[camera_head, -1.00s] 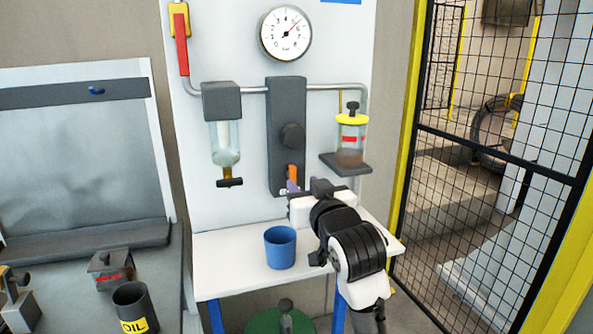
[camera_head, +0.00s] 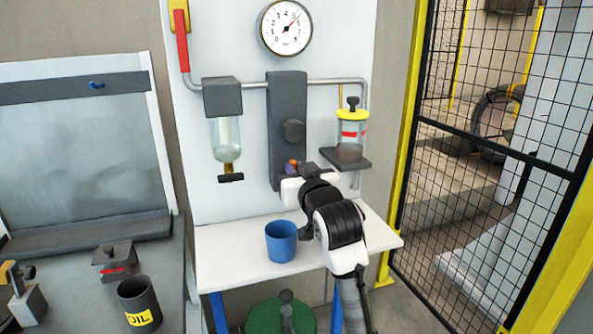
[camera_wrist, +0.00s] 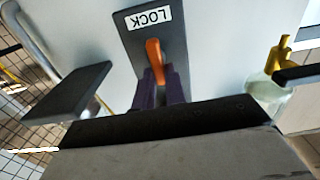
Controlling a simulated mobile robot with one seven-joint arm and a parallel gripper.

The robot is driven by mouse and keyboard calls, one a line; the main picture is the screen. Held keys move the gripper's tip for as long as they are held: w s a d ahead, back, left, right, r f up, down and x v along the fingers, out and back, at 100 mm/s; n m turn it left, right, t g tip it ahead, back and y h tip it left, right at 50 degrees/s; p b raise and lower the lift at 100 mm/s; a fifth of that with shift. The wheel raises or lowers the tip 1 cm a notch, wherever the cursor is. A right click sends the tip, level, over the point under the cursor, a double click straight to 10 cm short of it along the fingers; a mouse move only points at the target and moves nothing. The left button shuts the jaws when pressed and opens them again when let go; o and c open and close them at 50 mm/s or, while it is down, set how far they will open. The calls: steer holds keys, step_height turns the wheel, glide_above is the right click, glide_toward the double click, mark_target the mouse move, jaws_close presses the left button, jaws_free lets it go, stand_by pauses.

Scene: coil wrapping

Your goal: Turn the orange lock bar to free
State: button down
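The orange lock bar (camera_wrist: 154,58) sits on the dark panel below a white LOCK label (camera_wrist: 149,18), which appears upside down in the wrist view. Its free end points toward my gripper (camera_wrist: 160,82). The two purple fingers stand close on either side of that end with a narrow gap, and look shut on it. In the head view only a small part of the orange bar (camera_head: 292,162) shows at the foot of the dark panel (camera_head: 287,100). My wrist hides the rest of it and most of the fingers.
A blue cup (camera_head: 281,242) stands on the white shelf (camera_head: 225,252) left of my arm. A glass bowl with a black tap (camera_head: 229,177) hangs left of the panel. A grey ledge (camera_head: 345,158) with a yellow-capped jar (camera_head: 352,128) is close on the right.

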steer(key=shift+n+b, duration=0.3)
steer(key=shift+s+a+f+n+b, duration=0.1)
steer(key=shift+a+f+n+b, duration=0.15)
steer(key=shift+n+b, duration=2.05)
steer(key=shift+s+a+f+n+b, duration=0.2)
steer(key=shift+n+b, duration=0.95)
steer(key=shift+n, duration=2.3)
steer(key=shift+w+a+f+n+b, duration=0.1)
steer(key=shift+a+f+n+b, duration=0.15)
steer(key=shift+n+b, duration=2.05)
steer(key=shift+n+p, duration=0.55)
steer(key=shift+n, duration=0.2)
steer(key=c, duration=1.4)
jaws_free()
steer(key=shift+c, duration=0.2)
